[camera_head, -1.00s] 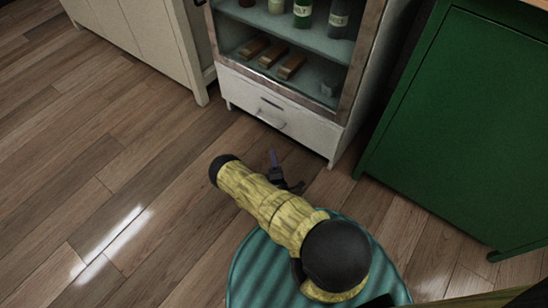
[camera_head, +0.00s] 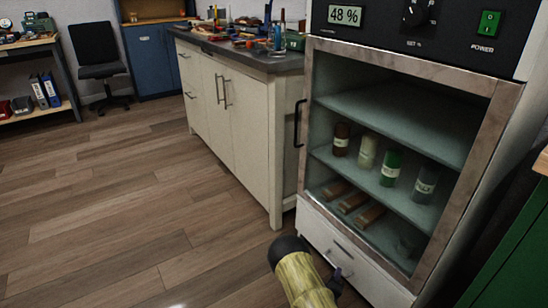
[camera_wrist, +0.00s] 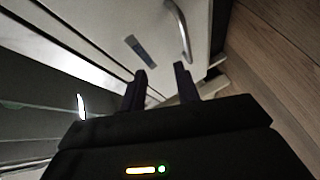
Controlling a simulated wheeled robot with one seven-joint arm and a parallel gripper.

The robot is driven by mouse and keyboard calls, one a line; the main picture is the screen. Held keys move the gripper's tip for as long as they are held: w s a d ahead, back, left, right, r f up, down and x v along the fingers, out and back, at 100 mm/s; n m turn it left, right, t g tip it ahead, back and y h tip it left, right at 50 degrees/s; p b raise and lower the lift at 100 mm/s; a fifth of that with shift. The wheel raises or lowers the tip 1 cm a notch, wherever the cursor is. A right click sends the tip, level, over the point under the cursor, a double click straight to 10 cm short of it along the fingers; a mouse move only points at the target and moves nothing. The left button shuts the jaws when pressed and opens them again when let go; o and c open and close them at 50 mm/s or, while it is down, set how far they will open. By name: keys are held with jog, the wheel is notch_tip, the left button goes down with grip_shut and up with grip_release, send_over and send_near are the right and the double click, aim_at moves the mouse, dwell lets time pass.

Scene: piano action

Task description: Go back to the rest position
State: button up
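My gripper (camera_wrist: 161,76) shows in the wrist view with its two dark fingers apart and nothing between them. Beyond the fingers is a white drawer front with a curved metal handle (camera_wrist: 178,32) and a dark label strip (camera_wrist: 139,51). In the head view my gripper (camera_head: 336,281) is small and partly hidden by my yellow arm (camera_head: 300,279) at the bottom. It is in front of the cabinet's white drawer (camera_head: 357,262), which looks shut. I cannot tell the exact gap between gripper and drawer.
The humidity cabinet (camera_head: 306,120) reads 48 % and holds several bottles and wooden pieces behind its front. A white cabinet with a dark worktop (camera_head: 250,62) stands to its left. A green cabinet (camera_head: 515,262) is at the right edge. The wooden floor (camera_head: 110,210) on the left is clear.

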jog(key=s+a+r+m+g+y+p, duration=0.1)
jog(key=a+r+m+g+y+p, duration=0.2)
jog(key=r, duration=0.9)
jog(key=s+a+r+m+g+y+p, duration=0.1)
jog(key=a+r+m+g+p, duration=0.25)
jog(key=r, duration=0.85)
jog(key=s+r+m+g+y+p, duration=0.25)
jog(key=s+r+g+p, duration=0.3)
jog(key=s+r, duration=1.6)
jog(key=w+p+v, duration=0.2)
jog(key=p+v, duration=1)
jog(key=w+r+p+v, duration=0.1)
jog(key=w+p+v, duration=0.2)
jog(key=p+v, duration=0.9)
jog(key=w+p+v, duration=0.2)
jog(key=p+v, duration=1)
jog(key=p, duration=0.2)
jog(key=shift+a+r+m, duration=0.15)
jog(key=shift+r+m, duration=0.25)
